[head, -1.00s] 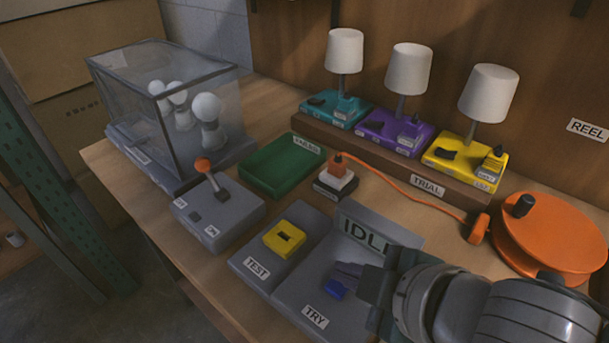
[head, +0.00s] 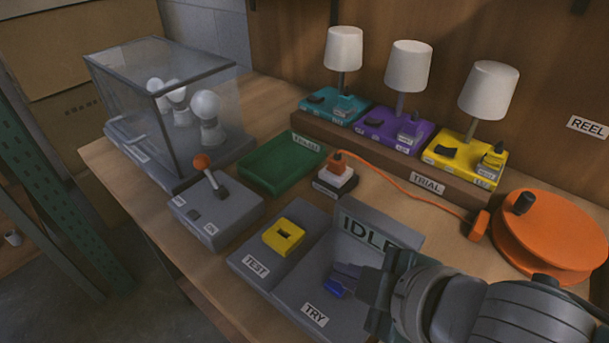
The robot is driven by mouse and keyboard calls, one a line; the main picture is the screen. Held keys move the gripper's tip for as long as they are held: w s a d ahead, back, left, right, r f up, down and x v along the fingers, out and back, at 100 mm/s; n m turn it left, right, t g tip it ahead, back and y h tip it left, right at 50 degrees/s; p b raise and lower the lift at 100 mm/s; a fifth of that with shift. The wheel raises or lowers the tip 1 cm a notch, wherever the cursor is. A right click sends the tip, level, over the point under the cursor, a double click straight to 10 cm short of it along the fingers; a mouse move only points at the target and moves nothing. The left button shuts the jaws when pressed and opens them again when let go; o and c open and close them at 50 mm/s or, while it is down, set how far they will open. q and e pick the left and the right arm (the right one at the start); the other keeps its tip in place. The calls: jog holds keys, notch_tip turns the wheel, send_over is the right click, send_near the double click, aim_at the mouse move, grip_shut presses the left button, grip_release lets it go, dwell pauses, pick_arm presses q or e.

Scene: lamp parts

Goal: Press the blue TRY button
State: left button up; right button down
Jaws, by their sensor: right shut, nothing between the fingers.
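The blue TRY button (head: 334,289) sits on a grey box with a TRY label (head: 315,315) and an upright panel reading IDLE (head: 372,229). My right gripper (head: 343,277) is shut and empty, with its fingertips at the button's upper side. The fingers partly cover the button; whether they touch it or hover just above, I cannot tell. My left gripper is out of view.
A grey TEST box (head: 257,268) with a yellow socket (head: 284,237) stands just left. Behind are a green tray (head: 281,163), a lever box (head: 215,212), three lamps on a TRIAL shelf (head: 427,183), and an orange reel (head: 550,235). A glass case (head: 175,110) holds bulbs.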

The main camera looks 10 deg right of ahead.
jog(key=shift+f+b, duration=0.3)
jog(key=shift+f, duration=0.2)
jog(key=shift+r, duration=0.1)
dwell(0.5)
jog(key=shift+r+p, duration=0.8)
jog(key=shift+p, duration=0.25)
notch_tip(320, 180, up, 5)
jog(key=p, duration=0.5)
jog(key=shift+r+p, duration=0.1)
jog(key=shift+p, duration=0.2)
